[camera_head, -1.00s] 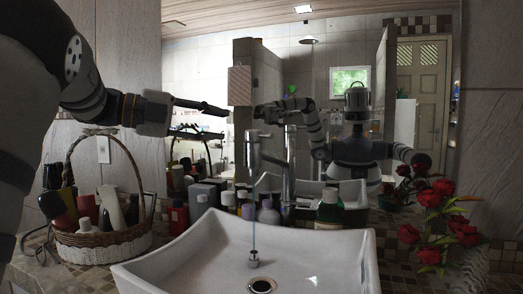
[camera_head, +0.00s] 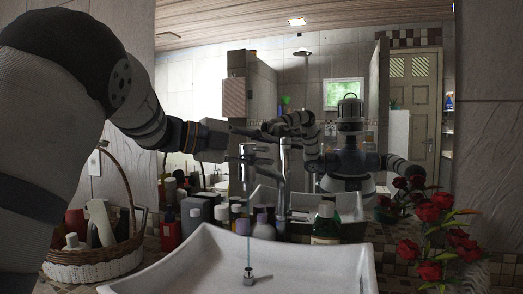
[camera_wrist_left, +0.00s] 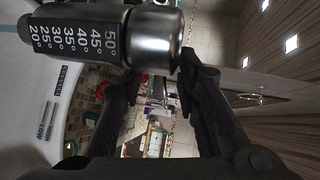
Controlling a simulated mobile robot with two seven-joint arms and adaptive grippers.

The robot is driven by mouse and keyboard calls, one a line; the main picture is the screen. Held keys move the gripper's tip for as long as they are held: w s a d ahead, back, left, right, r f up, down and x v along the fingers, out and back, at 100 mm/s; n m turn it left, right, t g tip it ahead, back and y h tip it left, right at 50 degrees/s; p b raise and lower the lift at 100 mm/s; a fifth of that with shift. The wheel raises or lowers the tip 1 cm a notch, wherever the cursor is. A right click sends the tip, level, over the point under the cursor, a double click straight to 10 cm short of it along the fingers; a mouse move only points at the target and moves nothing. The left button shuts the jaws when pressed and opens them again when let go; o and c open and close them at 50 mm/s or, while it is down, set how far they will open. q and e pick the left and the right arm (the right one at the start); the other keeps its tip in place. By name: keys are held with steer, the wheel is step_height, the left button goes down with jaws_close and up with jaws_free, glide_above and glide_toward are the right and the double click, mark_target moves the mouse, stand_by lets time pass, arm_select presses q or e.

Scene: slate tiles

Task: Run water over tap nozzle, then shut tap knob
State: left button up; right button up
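The tap (camera_head: 247,172) stands behind the white basin (camera_head: 190,275), and a thin stream of water falls from it. The stream meets a small grey metal nozzle (camera_head: 249,278) on the basin floor. My left gripper (camera_head: 258,132) reaches in from the left, just above the tap's top, where the knob is hard to make out. In the left wrist view its fingers (camera_wrist_left: 160,85) are apart with nothing held. There the tap (camera_wrist_left: 100,35) is a dark cylinder with temperature marks and a shiny end, close beside the fingers and not clearly between them. My right gripper is not directly in view.
A wicker basket (camera_head: 95,262) of toiletries stands left of the basin. Several bottles line the back, including a green one (camera_head: 326,222) right of the tap. Red roses (camera_head: 430,210) stand at the right. A mirror behind the basin reflects the tap and me.

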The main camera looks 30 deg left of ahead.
arm_select(q)
jaws_close()
steer(key=n+t+y, duration=0.1)
steer(key=y, duration=0.1)
steer(key=w+n+y, duration=0.1)
steer(key=n+y, duration=0.1)
steer(key=shift+w+d+f+t, duration=0.1)
steer(key=shift+d+t, duration=0.1)
steer(key=shift+t, duration=0.2)
steer(key=shift+w+a+n+y, duration=0.1)
steer(key=shift+w+n+y, duration=0.05)
steer(key=shift+n+y, duration=0.45)
steer(key=shift+w+a+n+y, duration=0.15)
steer(key=shift+n+y, duration=0.25)
steer(key=shift+y, duration=0.3)
jaws_free()
steer(key=shift+t, duration=0.3)
steer(key=v, duration=1.2)
steer(key=shift+a, duration=0.1)
